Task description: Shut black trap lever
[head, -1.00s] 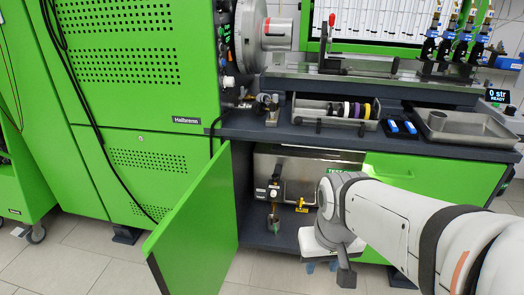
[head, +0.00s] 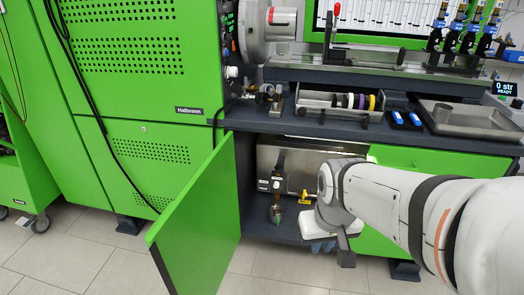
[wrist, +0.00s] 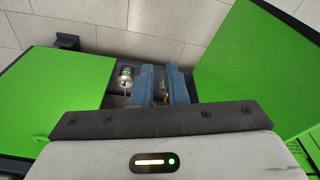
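Inside the open cabinet, a steel tank (head: 295,155) has a tap on its front. A black upright lever (head: 279,161) stands on this tap, and a small jar (head: 275,213) is below it. A yellow handle (head: 304,198) is to its right. My gripper's body is right of the tap in the head view, pointing down; its fingers are mostly hidden there. In the wrist view my gripper (wrist: 160,73) has two blue fingers with a narrow gap between them. A small brass-coloured part shows in the gap; I cannot tell whether it touches either finger.
The open green cabinet door (head: 195,222) stands left of the tap. A closed green panel (head: 400,158) is at the right. The bench top above holds a tray (head: 340,108) of rings and a steel tray (head: 470,120). Tiled floor (head: 95,255) is free in front.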

